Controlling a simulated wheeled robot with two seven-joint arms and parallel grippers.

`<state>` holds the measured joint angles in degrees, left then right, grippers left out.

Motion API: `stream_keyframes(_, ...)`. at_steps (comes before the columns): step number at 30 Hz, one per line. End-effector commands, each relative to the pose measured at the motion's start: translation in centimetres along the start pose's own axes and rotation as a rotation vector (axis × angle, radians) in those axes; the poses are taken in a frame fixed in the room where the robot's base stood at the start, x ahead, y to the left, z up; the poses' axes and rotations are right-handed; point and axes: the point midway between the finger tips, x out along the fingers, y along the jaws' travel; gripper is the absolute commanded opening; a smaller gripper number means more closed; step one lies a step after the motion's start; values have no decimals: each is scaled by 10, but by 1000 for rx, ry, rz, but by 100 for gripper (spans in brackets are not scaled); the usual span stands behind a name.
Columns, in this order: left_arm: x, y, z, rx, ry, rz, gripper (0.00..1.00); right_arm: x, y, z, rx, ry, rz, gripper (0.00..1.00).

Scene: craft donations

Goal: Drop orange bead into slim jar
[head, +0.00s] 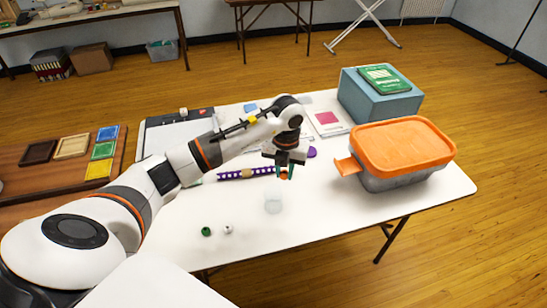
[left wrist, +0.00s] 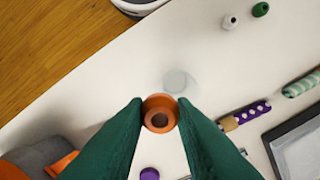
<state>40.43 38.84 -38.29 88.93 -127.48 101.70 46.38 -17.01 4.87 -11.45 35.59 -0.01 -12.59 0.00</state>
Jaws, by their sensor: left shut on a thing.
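My left gripper (head: 284,172) is shut on the orange bead (head: 284,176) and holds it above the white table. In the left wrist view the orange bead (left wrist: 160,101) sits between the two green fingertips (left wrist: 160,112), its hole facing the camera. The slim jar (head: 273,204) is small, clear and hard to make out, standing on the table a little nearer than the gripper. It also shows as a faint round shape beyond the bead in the left wrist view (left wrist: 175,80). The bead is apart from the jar. My right gripper is out of view.
A green bead (head: 206,231) and a white bead (head: 228,229) lie near the front edge. A purple dotted rod (head: 246,173) lies behind the jar. An orange-lidded box (head: 405,147) stands right, a blue box (head: 379,103) behind it. Table space right of the jar is clear.

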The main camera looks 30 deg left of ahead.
Motion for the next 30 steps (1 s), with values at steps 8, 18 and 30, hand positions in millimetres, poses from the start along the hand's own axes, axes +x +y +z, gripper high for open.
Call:
stream_keyframes(8,6,-28,-8,-596,-2,0,2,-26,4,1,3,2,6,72)
stream_keyframes(18,19,-34,-10,-734,1,1,2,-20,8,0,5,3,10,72)
stream_keyframes(30,50,-34,-10,-730,2,1,2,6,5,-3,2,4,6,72)
